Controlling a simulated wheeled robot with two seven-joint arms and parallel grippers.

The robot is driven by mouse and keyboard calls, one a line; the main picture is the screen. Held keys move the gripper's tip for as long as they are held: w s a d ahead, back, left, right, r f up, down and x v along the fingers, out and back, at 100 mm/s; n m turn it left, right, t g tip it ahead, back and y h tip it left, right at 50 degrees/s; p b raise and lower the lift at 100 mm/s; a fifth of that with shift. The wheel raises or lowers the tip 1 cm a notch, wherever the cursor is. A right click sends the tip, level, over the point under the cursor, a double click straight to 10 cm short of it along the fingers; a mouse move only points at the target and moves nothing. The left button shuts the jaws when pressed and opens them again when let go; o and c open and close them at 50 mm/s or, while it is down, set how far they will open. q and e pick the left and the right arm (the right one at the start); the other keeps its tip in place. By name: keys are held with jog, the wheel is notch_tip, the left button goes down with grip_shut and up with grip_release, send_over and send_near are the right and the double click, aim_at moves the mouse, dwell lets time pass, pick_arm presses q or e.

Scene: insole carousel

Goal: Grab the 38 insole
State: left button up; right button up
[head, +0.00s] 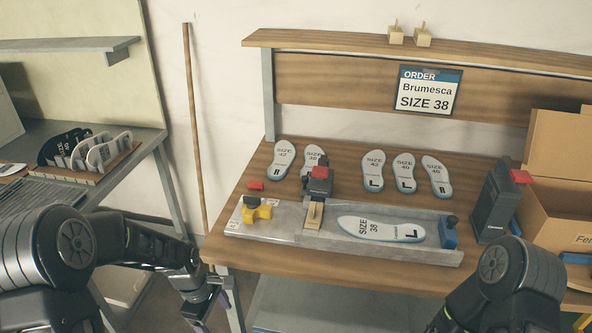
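The size 38 insole (381,229) is pale grey with a blue edge and the marks "SIZE 38" and "L". It lies flat on the right part of the grey metal fixture (285,217) on the wooden bench. My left gripper (212,312) is low at the left, in front of the bench's left leg and apart from the insole; its fingers are small and dark, and I cannot tell whether they are open. My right arm comes in at the lower right; its gripper is out of the picture.
The order sign (428,90) reads "Brumesca SIZE 38". A dark device with a red top (498,200) and cardboard boxes (560,150) stand at the right. A rack of insoles (92,152) stands on the left table.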

pick_arm(q)
jog(key=s+d+f+m+h, duration=0.1)
jog(key=s+d+f+m, duration=0.5)
jog(key=s, duration=0.4)
jog(key=s+d+f+m+h, duration=0.1)
jog(key=s+d+f+m, duration=0.6)
jog(key=s+d, duration=0.2)
jog(key=shift+s+f+m, duration=0.2)
jog(key=shift+s+m, duration=0.2)
jog(key=shift+s, duration=0.15)
